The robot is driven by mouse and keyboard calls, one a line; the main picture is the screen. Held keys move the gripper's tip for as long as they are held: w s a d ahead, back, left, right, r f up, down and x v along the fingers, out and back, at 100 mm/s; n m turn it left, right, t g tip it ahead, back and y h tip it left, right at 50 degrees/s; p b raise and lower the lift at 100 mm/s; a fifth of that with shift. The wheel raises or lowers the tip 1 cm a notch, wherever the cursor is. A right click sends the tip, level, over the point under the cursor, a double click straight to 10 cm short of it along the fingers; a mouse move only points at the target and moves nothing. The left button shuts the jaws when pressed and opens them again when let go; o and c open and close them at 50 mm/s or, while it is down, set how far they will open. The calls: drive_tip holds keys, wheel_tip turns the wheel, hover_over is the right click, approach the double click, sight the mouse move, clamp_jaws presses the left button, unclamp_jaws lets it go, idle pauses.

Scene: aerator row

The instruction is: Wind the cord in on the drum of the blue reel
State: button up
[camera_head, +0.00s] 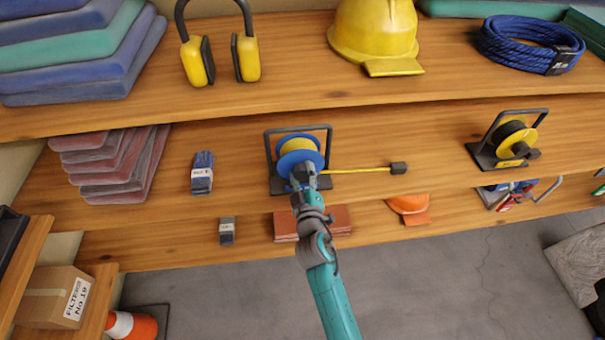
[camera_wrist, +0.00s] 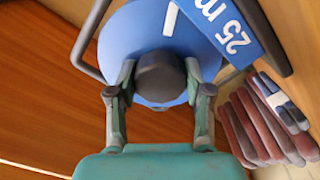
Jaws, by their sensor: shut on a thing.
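The blue reel (camera_head: 287,163) stands in its dark frame (camera_head: 268,150) on the middle shelf. Yellow cord (camera_head: 350,171) runs out from it to the right along the shelf and ends in a dark block (camera_head: 398,168). My gripper (camera_head: 303,172) is at the front of the reel and hides part of it. In the wrist view, my gripper (camera_wrist: 160,82) is shut on a dark round knob (camera_wrist: 160,72) on the blue face (camera_wrist: 130,40), one finger on each side. A "25 m" label (camera_wrist: 232,38) shows beside the knob.
A yellow reel (camera_head: 517,139) stands far right on the same shelf. Folded cloths (camera_head: 110,165) and a small blue bundle (camera_head: 202,172) lie left of the blue reel. The shelf above holds earmuffs (camera_head: 220,55) and a yellow helmet (camera_head: 375,35).

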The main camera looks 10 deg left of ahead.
drive_tip(key=m, duration=0.6)
drive_tip(key=shift+f, duration=0.1)
drive_tip(key=m, duration=0.5)
drive_tip(key=shift+m, duration=0.4)
drive_tip(key=o, duration=1.2)
drive_tip(key=shift+c, duration=0.2)
drive_tip(key=shift+s, duration=0.1)
drive_tip(key=v, duration=1.1)
drive_tip(key=shift+s, duration=0.4)
drive_tip(key=shift+d, duration=0.15)
